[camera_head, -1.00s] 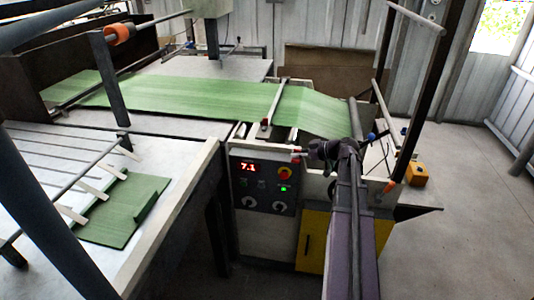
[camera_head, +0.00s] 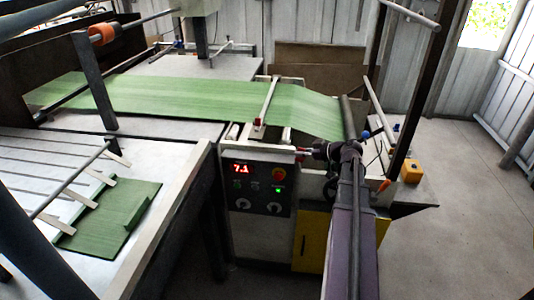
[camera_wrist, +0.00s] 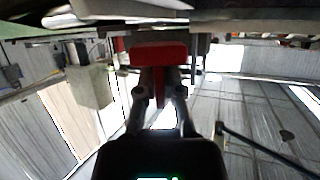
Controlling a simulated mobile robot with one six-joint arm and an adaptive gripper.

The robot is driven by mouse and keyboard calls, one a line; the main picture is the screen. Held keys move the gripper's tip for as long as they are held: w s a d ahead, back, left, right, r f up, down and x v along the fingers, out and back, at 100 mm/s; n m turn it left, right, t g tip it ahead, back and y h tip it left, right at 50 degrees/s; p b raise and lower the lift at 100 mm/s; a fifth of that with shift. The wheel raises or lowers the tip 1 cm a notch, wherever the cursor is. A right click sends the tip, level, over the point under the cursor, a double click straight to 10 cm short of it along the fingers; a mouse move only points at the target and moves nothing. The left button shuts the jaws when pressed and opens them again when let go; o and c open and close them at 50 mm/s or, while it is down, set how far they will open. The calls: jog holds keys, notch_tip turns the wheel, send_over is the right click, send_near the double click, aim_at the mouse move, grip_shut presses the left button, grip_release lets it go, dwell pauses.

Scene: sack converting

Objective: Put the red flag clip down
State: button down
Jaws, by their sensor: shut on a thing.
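The red flag clip (camera_wrist: 158,55) shows in the wrist view as a red block at the tips of my gripper (camera_wrist: 160,75). The two fingers are shut on it. In the head view my gripper (camera_head: 308,152) points left, just above the control panel at the near side of the machine. The clip is too small there to make out clearly. In the wrist view the clip appears close to a dark machine edge (camera_wrist: 225,50); I cannot tell whether it touches.
The control panel (camera_head: 262,188) has a red display and a red knob. Green sack web (camera_head: 190,97) runs over the machine to a roller. A green sack piece (camera_head: 112,222) lies on the left table. A yellow-orange box (camera_head: 411,171) stands at right. Floor at far right is clear.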

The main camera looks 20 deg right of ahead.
jog(key=b, duration=0.1)
send_over(268, 157)
jog(key=s, duration=0.1)
jog(key=shift+d+f, duration=0.35)
jog(key=shift+f, duration=0.3)
jog(key=shift+w+a, duration=0.1)
jog(key=shift+w, duration=0.15)
jog(key=shift+w+a+f+b, duration=0.25)
jog(key=shift+w+f+b, duration=0.1)
jog(key=shift+f+b, duration=1.5)
jog(key=shift+b, duration=0.05)
jog(key=shift+f, duration=0.15)
jog(key=c, duration=1.1)
grip_release()
jog(key=shift+o, duration=0.2)
jog(key=shift+r, duration=0.2)
